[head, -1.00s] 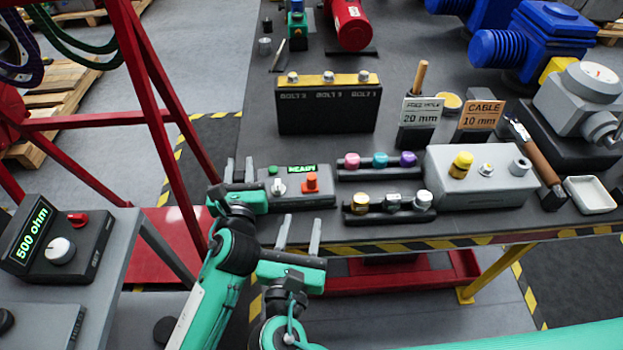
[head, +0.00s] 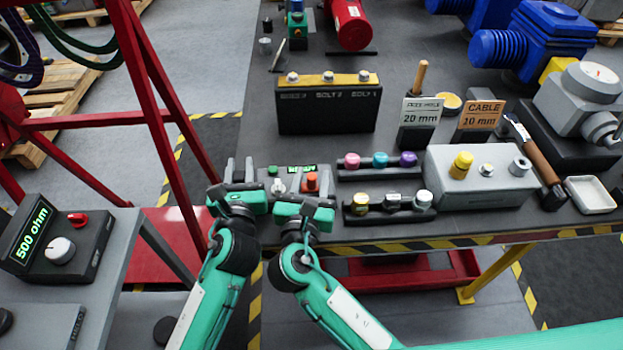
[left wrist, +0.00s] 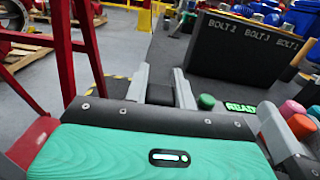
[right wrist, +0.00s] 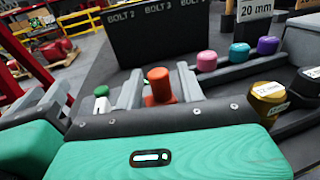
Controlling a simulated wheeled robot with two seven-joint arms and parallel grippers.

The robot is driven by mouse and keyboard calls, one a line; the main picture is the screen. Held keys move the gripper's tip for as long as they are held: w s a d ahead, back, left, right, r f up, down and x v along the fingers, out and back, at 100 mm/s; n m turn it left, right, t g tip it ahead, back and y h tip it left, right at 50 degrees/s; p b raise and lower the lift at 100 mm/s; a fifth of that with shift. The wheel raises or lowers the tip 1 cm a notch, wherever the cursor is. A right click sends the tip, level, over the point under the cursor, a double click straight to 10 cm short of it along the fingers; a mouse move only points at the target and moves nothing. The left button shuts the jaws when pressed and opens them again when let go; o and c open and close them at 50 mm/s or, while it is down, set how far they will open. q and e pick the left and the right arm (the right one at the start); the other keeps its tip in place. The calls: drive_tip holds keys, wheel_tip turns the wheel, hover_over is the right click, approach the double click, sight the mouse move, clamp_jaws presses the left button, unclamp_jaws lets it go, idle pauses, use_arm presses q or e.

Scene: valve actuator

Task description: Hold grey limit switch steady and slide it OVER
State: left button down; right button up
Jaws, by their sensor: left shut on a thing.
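A small dark grey block (left wrist: 160,94), which I take to be the limit switch, sits between the fingers of my left gripper (head: 239,168). The left gripper is shut on it; in the head view the gripper mostly hides it. Just right of it is a console with a lit green display (head: 302,168) reading READY, a green button (left wrist: 206,101) and an orange knob (right wrist: 159,84). My right gripper (right wrist: 162,86) is open, its fingers on either side of the orange knob with small gaps. Its palm hides much of the console's front.
A rack with pink, teal and purple caps (head: 380,161) and a lower rack (head: 390,216) stand close to the right. A black bolt block (head: 326,110) stands behind. The striped table edge (head: 400,246) is in front. My two grippers are very close together.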

use_arm(q)
drive_tip(key=shift+f, duration=0.4)
use_arm(e)
drive_tip(key=shift+f, duration=0.1)
clamp_jaws()
drive_tip(key=d, duration=0.3)
drive_tip(key=shift+d, duration=0.2)
drive_tip(key=shift+w+d, duration=0.1)
unclamp_jaws()
drive_tip(key=shift+d, duration=0.1)
